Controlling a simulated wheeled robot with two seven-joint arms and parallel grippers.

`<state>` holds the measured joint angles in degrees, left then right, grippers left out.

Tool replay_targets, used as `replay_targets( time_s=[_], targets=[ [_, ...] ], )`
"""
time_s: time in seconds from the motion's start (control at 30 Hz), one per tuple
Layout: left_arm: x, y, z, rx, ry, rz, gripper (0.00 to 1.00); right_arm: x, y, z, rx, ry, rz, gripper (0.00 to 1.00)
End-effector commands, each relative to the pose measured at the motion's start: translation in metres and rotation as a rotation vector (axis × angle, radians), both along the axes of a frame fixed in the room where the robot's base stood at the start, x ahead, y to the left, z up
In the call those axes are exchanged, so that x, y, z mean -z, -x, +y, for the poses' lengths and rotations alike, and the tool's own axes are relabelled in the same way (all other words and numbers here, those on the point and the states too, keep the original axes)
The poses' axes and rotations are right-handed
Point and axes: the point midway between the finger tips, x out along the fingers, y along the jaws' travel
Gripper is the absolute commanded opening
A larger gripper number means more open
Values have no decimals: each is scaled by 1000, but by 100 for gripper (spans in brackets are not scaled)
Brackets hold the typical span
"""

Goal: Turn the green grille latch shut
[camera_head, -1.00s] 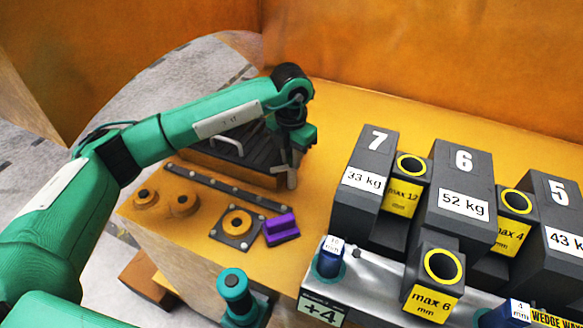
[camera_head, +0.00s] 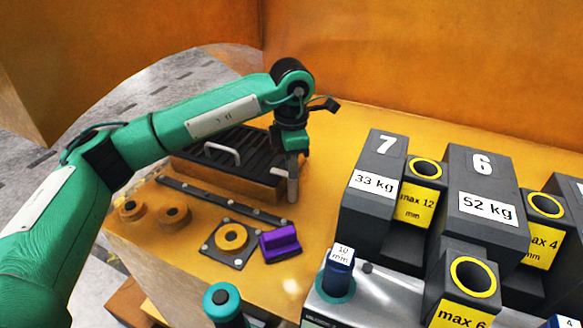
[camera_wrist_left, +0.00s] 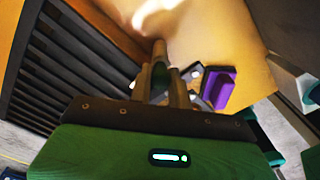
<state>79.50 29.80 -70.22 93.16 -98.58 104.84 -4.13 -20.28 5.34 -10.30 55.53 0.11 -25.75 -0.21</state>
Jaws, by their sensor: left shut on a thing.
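The dark slatted grille (camera_head: 247,143) lies in the orange worktop at the back left, with a pale bar handle (camera_head: 222,152). It also fills the left of the left wrist view (camera_wrist_left: 72,65). My left gripper (camera_head: 291,192) points down at the grille's right front corner. In the left wrist view its fingers (camera_wrist_left: 165,88) are closed together on a small dark green piece, the green latch (camera_wrist_left: 160,72). The fingers hide most of the latch, so its angle is hard to tell. My right gripper is out of view.
A purple block (camera_head: 280,242) and a dark plate with an orange ring (camera_head: 232,238) lie in front of the gripper. Orange knobs (camera_head: 173,216) sit at left. Grey castings labelled 7 (camera_head: 375,190) and 6 (camera_head: 485,200) stand at right. Worktop behind them is clear.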

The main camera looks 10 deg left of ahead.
Motion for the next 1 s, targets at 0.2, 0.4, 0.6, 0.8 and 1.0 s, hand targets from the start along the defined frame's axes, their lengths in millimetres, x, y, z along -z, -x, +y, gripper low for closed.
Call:
replay_targets(
  time_s=[0.2, 0.4, 0.6, 0.8, 1.0],
  targets=[
    [-1, -1, 0, 20, 1, -3, 0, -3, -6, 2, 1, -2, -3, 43],
    [-1, -1, 0, 21, 1, -3, 0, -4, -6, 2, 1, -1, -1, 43],
    [-2, -1, 0, 21, 1, -3, 29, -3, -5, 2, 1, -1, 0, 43],
    [-1, 0, 0, 20, 0, -1, 41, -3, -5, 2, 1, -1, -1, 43],
    [-3, 0, 0, 20, 0, -1, 41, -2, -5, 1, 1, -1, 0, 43]
  ],
)
